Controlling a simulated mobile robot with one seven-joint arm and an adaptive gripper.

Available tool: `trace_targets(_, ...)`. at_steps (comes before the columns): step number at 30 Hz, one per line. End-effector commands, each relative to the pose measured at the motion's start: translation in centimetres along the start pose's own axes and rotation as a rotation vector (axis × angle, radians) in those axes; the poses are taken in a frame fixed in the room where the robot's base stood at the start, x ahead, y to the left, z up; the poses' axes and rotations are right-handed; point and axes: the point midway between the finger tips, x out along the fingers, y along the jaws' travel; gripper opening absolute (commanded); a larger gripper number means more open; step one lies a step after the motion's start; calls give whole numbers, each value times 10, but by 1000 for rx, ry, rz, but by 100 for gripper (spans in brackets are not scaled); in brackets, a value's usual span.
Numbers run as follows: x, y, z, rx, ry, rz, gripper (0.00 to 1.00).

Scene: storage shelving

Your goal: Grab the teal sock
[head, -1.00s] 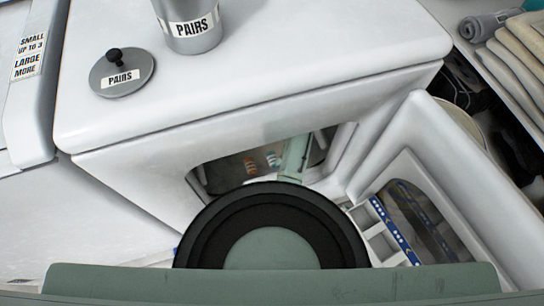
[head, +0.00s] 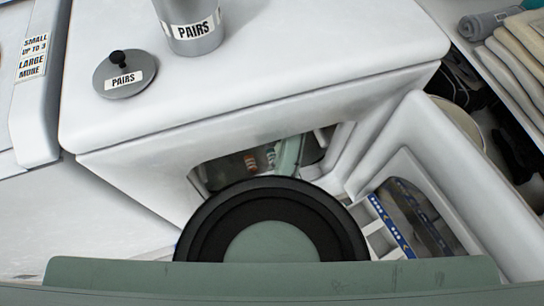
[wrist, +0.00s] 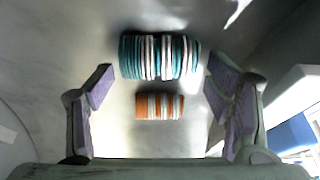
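The teal sock (wrist: 160,57) is striped teal and white and lies inside the white machine (head: 130,180), seen in the wrist view ahead of my gripper. My gripper (wrist: 157,80) is open, with one finger on each side and the teal sock just beyond the fingertips, centred between them. An orange-and-white striped sock (wrist: 160,106) lies below it in the wrist view, nearer to my gripper. In the head view, the orange sock (head: 250,161) and part of the teal sock (head: 270,155) show through the opening beside my arm. My arm hides much of the opening.
The machine's open door (head: 465,190) stands to the right of the opening. A grey canister (head: 192,28) labelled PAIRS and its lid (head: 124,75) are on top. Folded cloths (head: 515,60) lie at the upper right.

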Motion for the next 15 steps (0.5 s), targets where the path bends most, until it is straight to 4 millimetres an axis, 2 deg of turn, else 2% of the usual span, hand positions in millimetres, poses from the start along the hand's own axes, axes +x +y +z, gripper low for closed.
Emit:
trace_targets(2,0,0,0,0,0,0,65)
trace_targets(13,0,0,0,0,0,0,40)
trace_targets(15,0,0,0,0,0,0,39)
